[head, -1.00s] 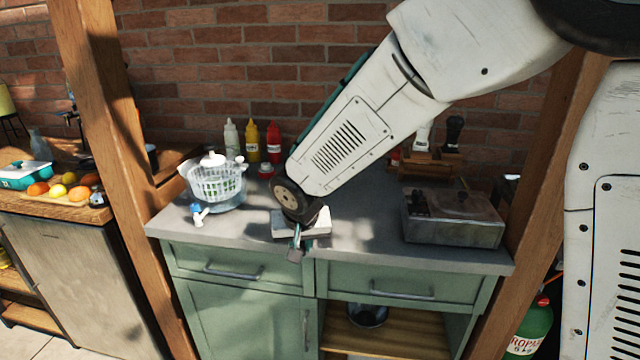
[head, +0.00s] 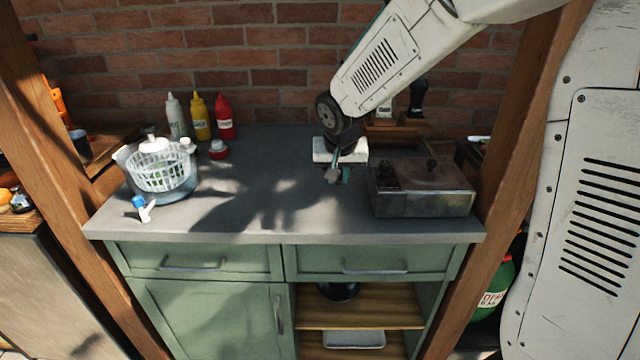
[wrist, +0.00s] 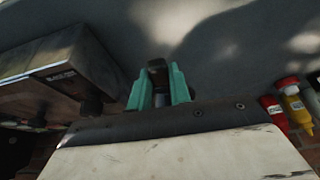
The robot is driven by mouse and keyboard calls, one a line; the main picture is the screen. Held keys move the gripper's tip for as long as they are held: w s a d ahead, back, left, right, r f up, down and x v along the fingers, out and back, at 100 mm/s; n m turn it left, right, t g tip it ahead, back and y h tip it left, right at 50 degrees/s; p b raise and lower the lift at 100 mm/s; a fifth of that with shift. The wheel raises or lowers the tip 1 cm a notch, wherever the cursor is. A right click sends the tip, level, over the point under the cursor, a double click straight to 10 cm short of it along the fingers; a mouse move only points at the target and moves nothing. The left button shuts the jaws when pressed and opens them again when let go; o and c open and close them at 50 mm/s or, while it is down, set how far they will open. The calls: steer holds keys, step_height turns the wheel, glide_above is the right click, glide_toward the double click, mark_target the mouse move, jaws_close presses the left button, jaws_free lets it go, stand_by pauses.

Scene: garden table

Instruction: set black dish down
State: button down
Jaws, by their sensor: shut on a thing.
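My gripper (head: 334,172) hangs over the back right part of the grey counter (head: 250,180), just left of the metal stove box. In the wrist view its teal fingers (wrist: 158,92) are shut on a narrow dark thing (wrist: 157,68), which I take to be the black dish. Only a small part of it shows between the fingers, so its full shape is hidden. In the head view a small greyish piece shows at the fingertips. It appears to be above the counter; I cannot tell the exact gap.
The metal stove box (head: 423,188) stands close right of my gripper. A salad spinner (head: 160,172), a blue-and-white tap-like piece (head: 143,207) and sauce bottles (head: 200,117) stand at the left. The counter's middle and front are clear. A dark bowl (head: 338,291) is on the shelf below.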

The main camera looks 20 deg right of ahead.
steer(key=shift+f, duration=3.35)
steer(key=c, duration=1.3)
jaws_free()
steer(key=shift+f, duration=0.15)
steer(key=v, duration=1.2)
steer(key=s+d+r+n+g, duration=0.1)
steer(key=s+d+r, duration=0.1)
steer(key=s, duration=1.2)
steer(key=s+d+r+n+g+y, duration=0.1)
steer(key=s+d+r+n+g, duration=0.1)
steer(key=s, duration=1.3)
steer(key=shift+r+n, duration=0.3)
steer(key=shift+r, duration=0.25)
